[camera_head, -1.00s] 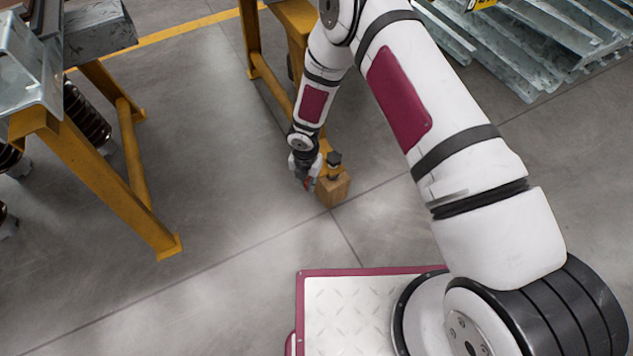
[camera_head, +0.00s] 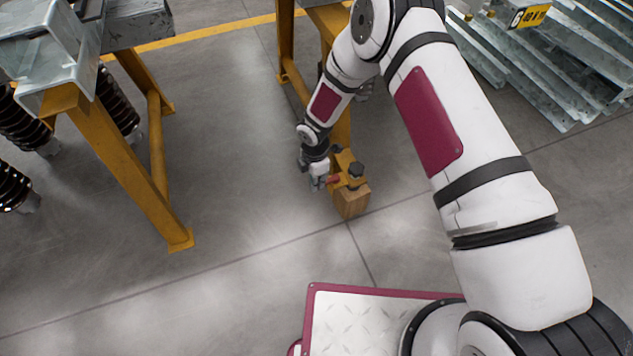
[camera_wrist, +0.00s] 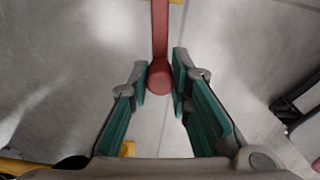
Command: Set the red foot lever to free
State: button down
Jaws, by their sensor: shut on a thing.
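The red foot lever (camera_wrist: 160,40) runs down from the top of the wrist view to a rounded end between my fingertips. My gripper (camera_wrist: 161,82) is shut on this end, with green pads on either side of it. In the head view my gripper (camera_head: 318,182) is low near the floor, at the foot of a yellow trestle. A small red part of the lever (camera_head: 333,180) shows just right of the gripper. The fingers hide part of the lever's end.
Galvanised steel sections (camera_head: 540,60) lie at the upper right. The grey floor (camera_head: 230,180) between the trestle and the block is clear.

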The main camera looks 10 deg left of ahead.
jog(key=shift+w+a, duration=0.1)
jog(key=shift+a, duration=0.05)
jog(key=c, duration=1.5)
grip_release()
jog(key=shift+o, duration=0.2)
jog(key=shift+r, duration=0.1)
notch_tip(320, 180, up, 12)
